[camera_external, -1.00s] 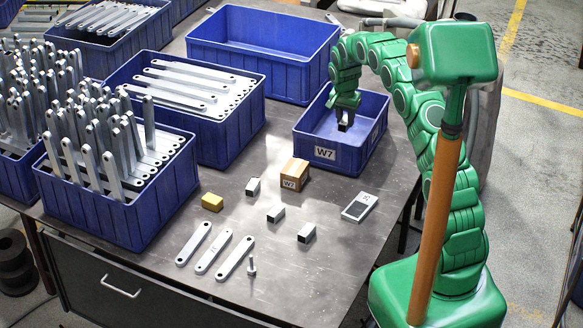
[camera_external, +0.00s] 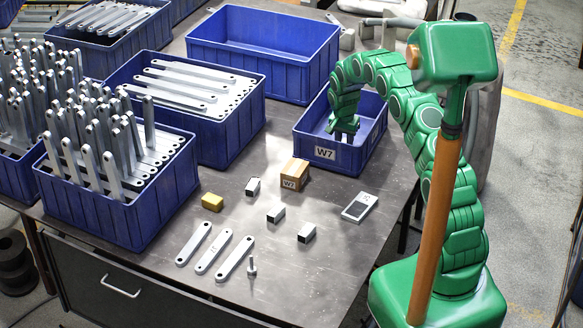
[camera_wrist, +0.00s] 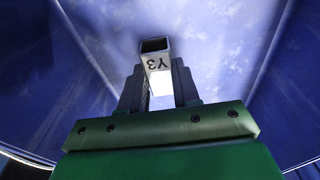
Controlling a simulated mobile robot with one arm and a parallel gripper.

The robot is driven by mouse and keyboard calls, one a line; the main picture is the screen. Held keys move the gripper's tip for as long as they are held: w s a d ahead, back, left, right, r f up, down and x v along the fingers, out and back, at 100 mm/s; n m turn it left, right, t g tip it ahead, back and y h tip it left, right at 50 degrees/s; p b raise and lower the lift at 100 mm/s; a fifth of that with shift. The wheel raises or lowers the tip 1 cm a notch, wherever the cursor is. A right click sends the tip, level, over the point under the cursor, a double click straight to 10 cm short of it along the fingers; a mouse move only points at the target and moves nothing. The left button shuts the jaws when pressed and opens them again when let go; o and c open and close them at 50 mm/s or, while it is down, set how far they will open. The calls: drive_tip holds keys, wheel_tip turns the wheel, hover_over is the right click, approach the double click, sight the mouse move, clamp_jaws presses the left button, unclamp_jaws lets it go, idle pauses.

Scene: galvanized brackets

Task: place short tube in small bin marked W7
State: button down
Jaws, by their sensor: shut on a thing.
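The small blue bin marked W7 (camera_external: 368,160) stands on the table at the right, in front of my arm. My gripper (camera_external: 343,133) is down inside it. In the wrist view my gripper (camera_wrist: 158,80) is shut on a short square metal tube (camera_wrist: 155,62), with a finger on each side. The tube has an open dark end and a marking that looks like Y3. The blue bin walls (camera_wrist: 62,70) surround it, with the bin floor beyond. I cannot tell whether the tube touches the floor. In the external view the tube is mostly hidden.
Several short tubes (camera_external: 275,213) lie on the table, with a cardboard box marked W7 (camera_external: 294,175), a yellow block (camera_external: 212,202), a grey device (camera_external: 360,207), flat bars (camera_external: 213,253) and a bolt (camera_external: 251,266). A large empty blue bin (camera_external: 262,50) stands behind; filled bins (camera_external: 115,205) stand left.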

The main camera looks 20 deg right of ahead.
drive_tip(key=shift+f, duration=0.15)
drive_tip(key=c, duration=0.8)
unclamp_jaws()
wheel_tip(320, 180, up, 12)
drive_tip(key=a+f, duration=0.1)
drive_tip(key=s+r+n, duration=0.2)
drive_tip(key=s+r, duration=1)
drive_tip(key=s+r+n+g, duration=0.1)
drive_tip(key=s+r, duration=0.3)
drive_tip(key=s, duration=0.4)
drive_tip(key=s+r+n, duration=0.1)
drive_tip(key=s+r, duration=0.4)
drive_tip(key=s, duration=0.3)
drive_tip(key=s+a+r+n+g+y, duration=0.1)
drive_tip(key=s+n, duration=0.4)
drive_tip(key=s, duration=2.6)
drive_tip(key=shift+s+a+r+g, duration=0.25)
drive_tip(key=shift+a+r+g, duration=0.15)
drive_tip(key=shift+a+r, duration=0.1)
